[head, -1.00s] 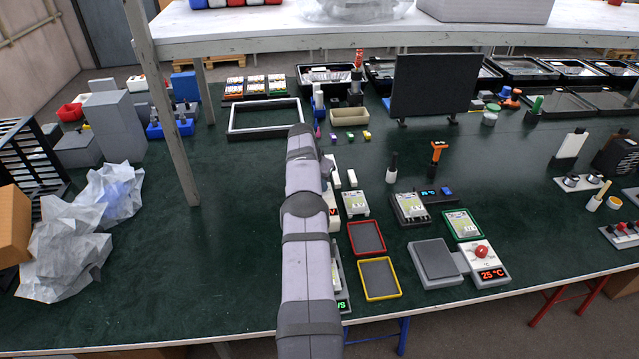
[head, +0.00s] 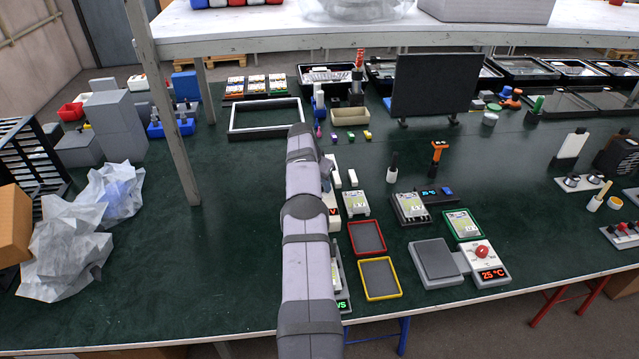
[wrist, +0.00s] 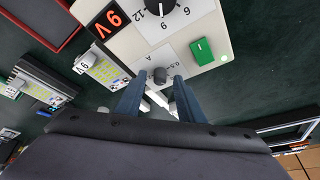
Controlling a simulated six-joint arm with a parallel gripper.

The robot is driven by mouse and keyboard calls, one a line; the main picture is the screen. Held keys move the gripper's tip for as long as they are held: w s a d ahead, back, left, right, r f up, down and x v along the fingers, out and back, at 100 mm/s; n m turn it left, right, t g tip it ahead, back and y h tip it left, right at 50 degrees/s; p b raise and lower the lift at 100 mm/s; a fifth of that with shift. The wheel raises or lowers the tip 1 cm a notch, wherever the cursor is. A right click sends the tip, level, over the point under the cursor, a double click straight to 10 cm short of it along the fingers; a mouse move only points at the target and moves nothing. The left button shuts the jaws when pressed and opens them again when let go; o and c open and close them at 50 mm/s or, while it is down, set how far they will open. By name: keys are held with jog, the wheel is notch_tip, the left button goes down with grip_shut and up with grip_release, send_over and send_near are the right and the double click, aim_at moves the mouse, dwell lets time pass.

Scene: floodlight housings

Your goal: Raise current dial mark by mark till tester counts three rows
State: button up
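In the wrist view the white power supply (wrist: 198,45) lies ahead of my gripper. It carries a red display (wrist: 106,24) reading 9 V, a large black dial (wrist: 158,8) and a green switch (wrist: 202,50). The small dark current dial (wrist: 160,75), beside an A and a 0.5 mark, sits between my gripper's fingertips (wrist: 159,82). The fingers are apart, with a gap seen on each side of the knob; contact is not visible. In the head view my arm hides most of the supply. A green display (head: 342,305), perhaps the tester's, is partly hidden; only its last letters show.
A red-rimmed tray (head: 367,238) and a yellow-rimmed tray (head: 379,278) lie right of my arm. A floodlight board (head: 355,203) stands behind them. A grey-plated unit reading 25 °C (head: 490,274) is further right.

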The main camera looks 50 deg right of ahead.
jog(key=shift+r, duration=0.2)
jog(key=b+v, duration=0.2)
jog(key=v, duration=0.5)
jog(key=shift+b, duration=0.35)
jog(key=w+a+r+n+y+p, duration=0.15)
jog(key=a+n, duration=0.35)
jog(key=a, duration=1.1)
jog(key=w+a+r+n+y+p, duration=0.1)
jog(key=a+r+n, duration=0.25)
jog(key=a, duration=1.25)
jog(key=s+a+f+n+y+p, duration=0.1)
jog(key=s+a+n, duration=0.8)
jog(key=s+a, duration=1.1)
notch_tip(320, 180, down, 2)
jog(key=shift+s+a+f+g+y+p, duration=0.2)
jog(key=shift+s+a+g+y+p, duration=0.15)
jog(key=shift+y, duration=0.2)
